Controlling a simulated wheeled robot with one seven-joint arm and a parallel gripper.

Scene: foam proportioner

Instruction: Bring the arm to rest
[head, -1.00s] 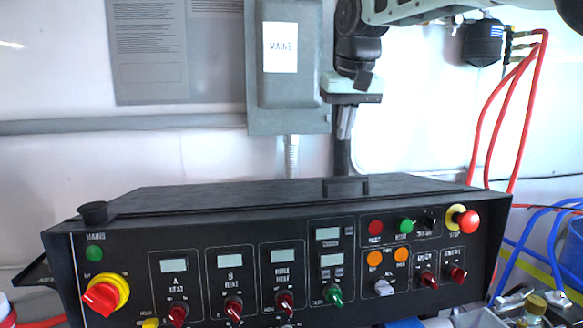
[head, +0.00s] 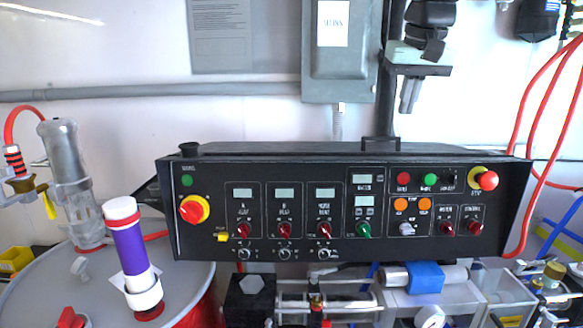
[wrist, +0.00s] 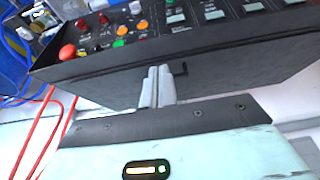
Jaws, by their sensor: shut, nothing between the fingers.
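My gripper (head: 410,96) hangs pointing down in the head view, above the right part of the black control console (head: 345,215). Its fingers are shut with nothing between them. In the wrist view the two grey fingers (wrist: 157,88) lie together in front of the console's black casing (wrist: 220,75). I cannot tell from the views how far the fingertips are from the casing. My arm comes down from the top edge of the head view.
A grey electrical box (head: 342,50) is on the wall behind. Red hoses (head: 545,110) hang at the right. A drum (head: 30,290) with a purple-banded cylinder (head: 130,250) stands at the lower left. Pipework and a blue-wrapped tube (head: 426,277) are below the console.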

